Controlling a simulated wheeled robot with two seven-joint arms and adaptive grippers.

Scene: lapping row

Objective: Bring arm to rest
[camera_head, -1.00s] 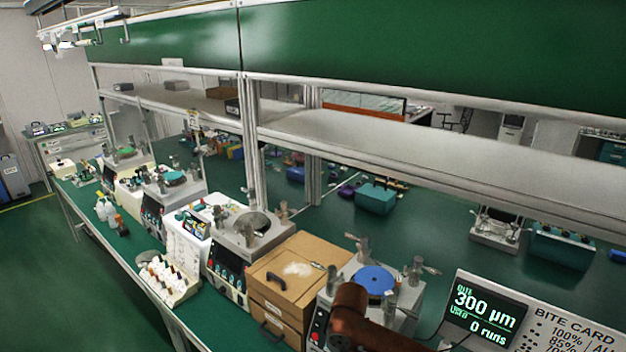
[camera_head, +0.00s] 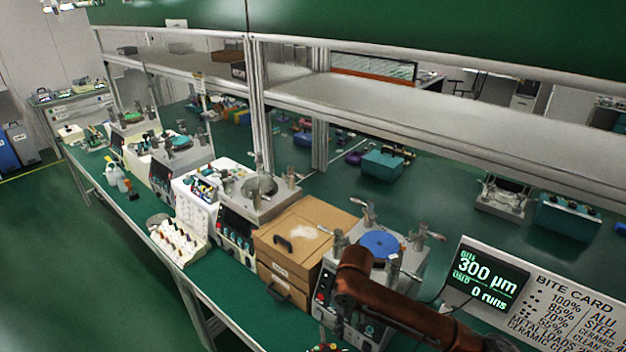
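My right arm (camera_head: 400,308), reddish brown, comes in from the lower right and bends in front of the lapping machine with the blue plate (camera_head: 379,244). From the bend it runs down toward the bottom edge. Only a small dark part of what seems to be my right gripper (camera_head: 326,348) shows at the bottom edge, so its fingers cannot be made out. No held thing is visible. My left gripper and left arm are not in view.
A wooden drawer box (camera_head: 305,235) stands left of the blue-plate machine. A bite card panel (camera_head: 540,300) with a display stands at right. A white rack of bottles (camera_head: 180,243) and more lapping machines line the bench leftward. A grey shelf (camera_head: 400,110) runs above. Green floor (camera_head: 70,270) is free at left.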

